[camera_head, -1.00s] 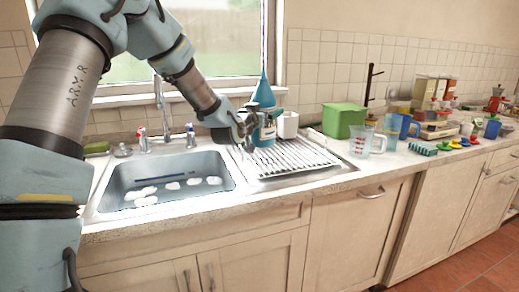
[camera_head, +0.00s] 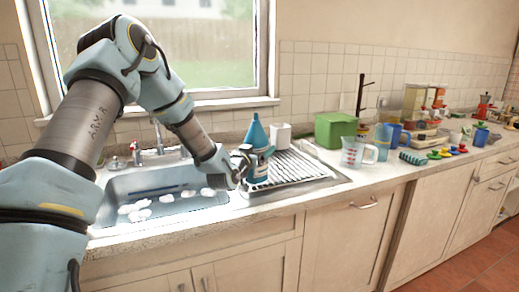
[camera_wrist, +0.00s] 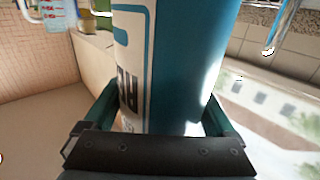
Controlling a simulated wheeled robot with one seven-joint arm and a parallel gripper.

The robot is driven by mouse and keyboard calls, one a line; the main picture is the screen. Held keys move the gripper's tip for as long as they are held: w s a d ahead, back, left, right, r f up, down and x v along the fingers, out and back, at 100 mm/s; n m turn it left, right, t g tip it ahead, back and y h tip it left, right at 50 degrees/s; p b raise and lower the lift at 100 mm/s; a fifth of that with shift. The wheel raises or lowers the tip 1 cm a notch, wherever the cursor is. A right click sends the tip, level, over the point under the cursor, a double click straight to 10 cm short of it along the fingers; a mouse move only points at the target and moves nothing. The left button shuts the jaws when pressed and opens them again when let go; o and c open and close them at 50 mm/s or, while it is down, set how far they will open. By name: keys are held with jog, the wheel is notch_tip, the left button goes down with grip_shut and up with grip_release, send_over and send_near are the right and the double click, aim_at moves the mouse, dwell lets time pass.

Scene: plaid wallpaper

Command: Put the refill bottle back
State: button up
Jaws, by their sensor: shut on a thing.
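My gripper (camera_head: 246,168) is shut on the refill bottle (camera_head: 257,169), a dark teal bottle. A lighter blue cone-shaped funnel (camera_head: 256,136) sits on its top, pointed end up. The bottle is upright, low at the left side of the dish rack (camera_head: 295,167), beside the sink (camera_head: 150,212). I cannot tell whether its base touches the rack. In the wrist view the bottle (camera_wrist: 178,70) fills the space between the two fingers, with a white and blue label on its left side.
A white mug (camera_head: 280,135) stands close behind the bottle. A green box (camera_head: 336,130), a clear measuring jug (camera_head: 354,152) and blue cups stand to the right. The faucet (camera_head: 157,135) rises behind the sink. The rack's right part is clear.

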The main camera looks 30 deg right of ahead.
jog(key=o, duration=1.3)
jog(key=shift+f, duration=0.15)
jog(key=shift+o, duration=0.9)
jog(key=b+v, duration=0.3)
jog(key=v, duration=0.9)
jog(key=shift+r, duration=0.2)
